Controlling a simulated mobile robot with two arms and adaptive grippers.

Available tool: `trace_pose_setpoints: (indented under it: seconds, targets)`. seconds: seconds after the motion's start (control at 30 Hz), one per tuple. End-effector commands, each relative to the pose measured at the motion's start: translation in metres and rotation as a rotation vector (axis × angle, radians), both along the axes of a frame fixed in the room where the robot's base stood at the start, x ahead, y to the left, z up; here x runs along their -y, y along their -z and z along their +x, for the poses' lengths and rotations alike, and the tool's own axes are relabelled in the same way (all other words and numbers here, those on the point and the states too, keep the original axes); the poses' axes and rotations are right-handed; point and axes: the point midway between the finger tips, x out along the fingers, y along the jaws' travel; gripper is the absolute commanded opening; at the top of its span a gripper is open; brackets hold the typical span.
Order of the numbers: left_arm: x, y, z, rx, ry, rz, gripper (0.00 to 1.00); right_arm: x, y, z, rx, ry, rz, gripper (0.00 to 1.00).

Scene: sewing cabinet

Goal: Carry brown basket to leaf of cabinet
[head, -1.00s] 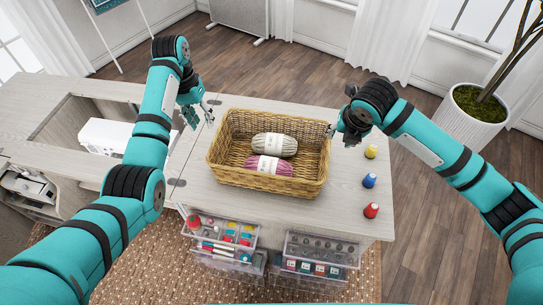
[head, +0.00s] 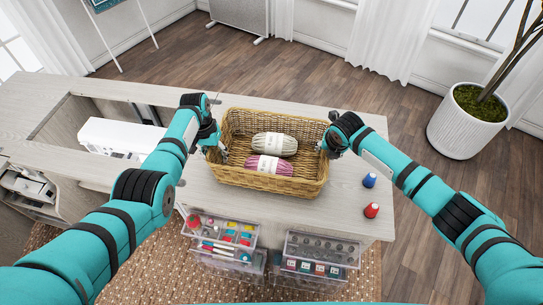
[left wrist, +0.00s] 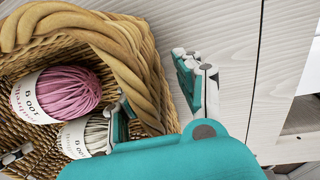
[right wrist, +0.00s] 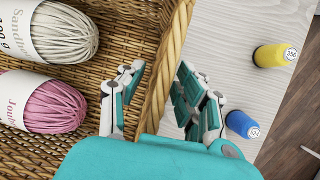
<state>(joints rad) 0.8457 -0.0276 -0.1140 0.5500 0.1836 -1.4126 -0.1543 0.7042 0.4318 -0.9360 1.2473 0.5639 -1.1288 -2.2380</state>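The brown basket (head: 258,182) stands on the wooden top of the cabinet (head: 345,205), with a cream yarn ball (head: 274,145) and a pink yarn ball (head: 268,166) inside. My left gripper (head: 222,152) is at the basket's left wall. In the left wrist view its open fingers (left wrist: 160,90) straddle the rim, one inside and one outside. My right gripper (head: 324,147) is at the right wall. In the right wrist view its open fingers (right wrist: 155,95) also straddle the rim, with a gap to the wall. The leaf cannot be told apart from the rest of the top with certainty.
A blue spool (head: 369,180) and a red spool (head: 371,210) stand right of the basket; a yellow spool (right wrist: 275,56) shows in the right wrist view. The white sewing machine (head: 120,138) sits in the opening at left. Clear drawers (head: 320,250) stand out in front.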

Motion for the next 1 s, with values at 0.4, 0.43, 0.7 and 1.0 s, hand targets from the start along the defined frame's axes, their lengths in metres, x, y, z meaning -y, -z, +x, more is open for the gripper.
trace_pose_setpoints:
  seconds: [0.4,0.43,0.7,1.0]
  targets:
    - [0.0009,0.0047,0.0001,0.001,0.001,0.0,0.34,-0.0006,0.0048,0.002,0.0,0.0,0.001,0.34]
    - [0.0009,0.0047,0.0001,0.001,0.001,0.0,0.32,-0.0006,0.0048,0.0021,0.0,0.0,0.001,0.32]
    - [0.0009,0.0047,0.0,0.001,0.001,0.0,0.0,-0.0005,0.0046,0.002,0.0,0.0,0.001,0.0]
    - [0.0009,0.0048,-0.0001,0.001,0.001,0.0,0.0,-0.0004,0.0045,0.002,0.0,0.0,0.001,0.0]
